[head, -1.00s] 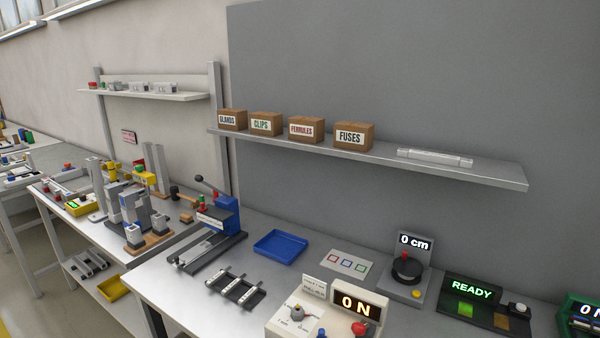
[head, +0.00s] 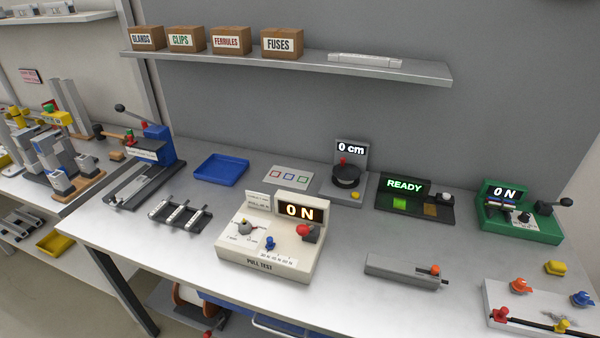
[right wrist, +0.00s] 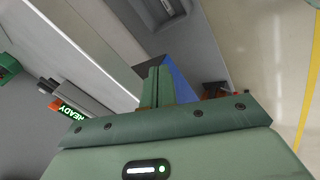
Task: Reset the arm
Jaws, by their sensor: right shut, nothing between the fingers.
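My right gripper (right wrist: 157,88) shows in the right wrist view, with its green fingers together and nothing between them. It is out of the head view. Behind it in the right wrist view are a grey bench edge, a blue surface and the floor. My left gripper is in neither current view. In the head view the bench holds a white pull tester (head: 270,240) reading 0 N, a 0 cm device (head: 345,180), a READY device (head: 415,203) and a green 0 N device (head: 518,212).
A blue tray (head: 221,169), a blue press (head: 150,155) and a rack (head: 180,214) stand at the left of the bench. A grey block (head: 402,271) and a white board with knobs (head: 535,308) are at the front right. A shelf (head: 300,66) with boxes hangs above.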

